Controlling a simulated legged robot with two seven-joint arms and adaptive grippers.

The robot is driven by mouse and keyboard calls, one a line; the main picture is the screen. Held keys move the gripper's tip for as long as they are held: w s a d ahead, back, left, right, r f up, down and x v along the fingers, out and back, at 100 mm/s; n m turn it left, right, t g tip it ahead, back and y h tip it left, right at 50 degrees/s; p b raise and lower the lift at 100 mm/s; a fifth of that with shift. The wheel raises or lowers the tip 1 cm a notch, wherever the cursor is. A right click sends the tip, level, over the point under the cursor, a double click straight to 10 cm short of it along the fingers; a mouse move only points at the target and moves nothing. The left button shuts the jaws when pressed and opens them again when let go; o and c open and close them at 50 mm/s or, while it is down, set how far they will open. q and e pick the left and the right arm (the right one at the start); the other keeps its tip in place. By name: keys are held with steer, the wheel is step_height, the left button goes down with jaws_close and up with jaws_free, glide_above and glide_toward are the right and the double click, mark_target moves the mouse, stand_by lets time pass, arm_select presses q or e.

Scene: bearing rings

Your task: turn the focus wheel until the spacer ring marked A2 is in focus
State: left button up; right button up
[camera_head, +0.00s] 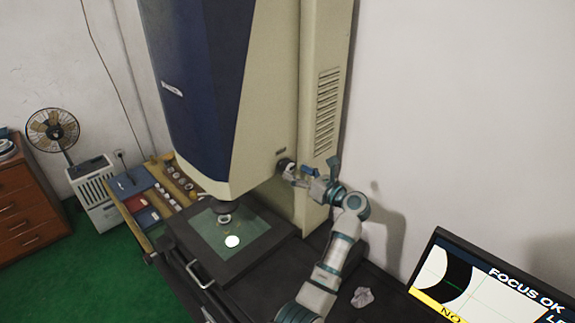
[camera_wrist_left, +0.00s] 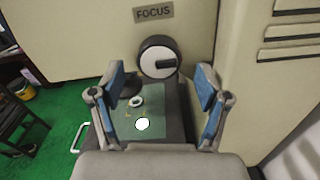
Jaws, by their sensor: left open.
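The focus wheel (camera_head: 286,166) is a dark round knob on the side of the cream machine. In the left wrist view the wheel (camera_wrist_left: 158,58) sits under a FOCUS label, its dark grip bar lying roughly level. My left gripper (camera_head: 312,171) is open just in front of the wheel; its blue-padded fingers (camera_wrist_left: 162,84) stand apart either side of it, not visibly touching. A small ring (camera_head: 224,218) lies on the glass stage (camera_head: 207,235) beside a bright light spot; no marking is readable. The monitor (camera_head: 463,281) shows a dark curved band, "FOCUS OK" and a partly cut-off yellow "NO" bar. My right gripper is out of view.
A yellow-edged bench with several rings (camera_head: 180,180) and coloured boxes (camera_head: 130,182) stands left of the machine. Crumpled paper (camera_head: 362,297) lies near my arm. A fan (camera_head: 53,131) and drawers (camera_head: 25,205) stand at far left. The wall is right of the arm.

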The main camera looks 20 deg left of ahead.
mark_target(292, 169)
arm_select(q)
steer(key=shift+p+x, duration=0.3)
steer(key=shift+x, duration=1.6)
steer(key=shift+w+r, duration=0.1)
